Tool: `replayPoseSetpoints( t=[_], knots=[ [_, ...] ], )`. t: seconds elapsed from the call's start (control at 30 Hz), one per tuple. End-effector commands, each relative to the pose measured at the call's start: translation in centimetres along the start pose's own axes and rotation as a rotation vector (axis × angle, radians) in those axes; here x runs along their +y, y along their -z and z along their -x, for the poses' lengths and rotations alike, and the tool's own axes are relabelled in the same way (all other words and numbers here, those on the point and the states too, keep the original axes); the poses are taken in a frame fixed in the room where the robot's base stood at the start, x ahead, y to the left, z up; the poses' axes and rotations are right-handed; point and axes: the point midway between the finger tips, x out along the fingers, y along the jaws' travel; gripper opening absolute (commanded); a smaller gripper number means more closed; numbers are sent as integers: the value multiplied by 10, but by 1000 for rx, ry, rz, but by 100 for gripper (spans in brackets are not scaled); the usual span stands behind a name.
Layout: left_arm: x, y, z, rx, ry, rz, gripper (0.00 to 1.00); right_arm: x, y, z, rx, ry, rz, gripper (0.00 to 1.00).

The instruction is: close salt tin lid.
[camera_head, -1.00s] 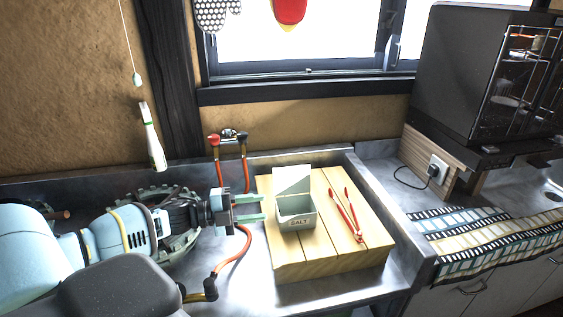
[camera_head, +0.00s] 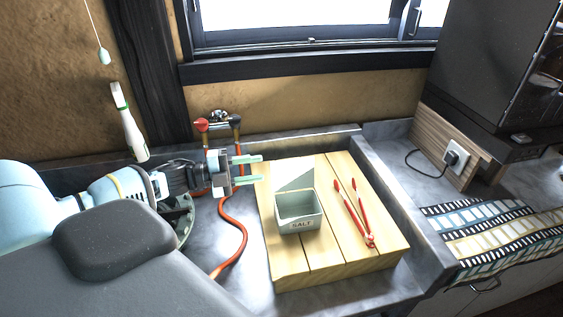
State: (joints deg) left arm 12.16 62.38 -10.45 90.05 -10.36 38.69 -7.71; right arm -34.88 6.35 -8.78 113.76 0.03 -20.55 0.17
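The salt tin (camera_head: 300,220) is a pale grey-green box marked "SALT", standing on a wooden board in the sink. Its lid (camera_head: 294,176) stands up open at the back edge, and the empty-looking inside shows. My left gripper (camera_head: 248,168) is behind and to the left of the tin, with its pale green fingers pointing right. The fingers are apart with nothing between them, and they do not touch the lid. My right gripper is not in view.
Red tongs (camera_head: 356,214) lie on the wooden board (camera_head: 288,262) to the right of the tin. Red-handled taps with orange hoses (camera_head: 233,225) are close to my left gripper. A white bottle (camera_head: 130,125) is against the wall. A striped cloth (camera_head: 490,235) lies on the right counter.

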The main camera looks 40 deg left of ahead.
Motion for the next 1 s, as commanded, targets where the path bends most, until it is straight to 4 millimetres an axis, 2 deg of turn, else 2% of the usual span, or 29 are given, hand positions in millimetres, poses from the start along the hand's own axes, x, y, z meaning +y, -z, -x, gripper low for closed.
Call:
replayPoseSetpoints(
  t=[0.17,0.7,1.0],
  knots=[
    [-1,0,-9,0,2,0,39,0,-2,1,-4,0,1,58],
    [-2,0,-70,1,4,0,39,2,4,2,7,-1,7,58],
    [0,0,-78,-1,0,0,39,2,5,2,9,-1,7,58]
  ],
)
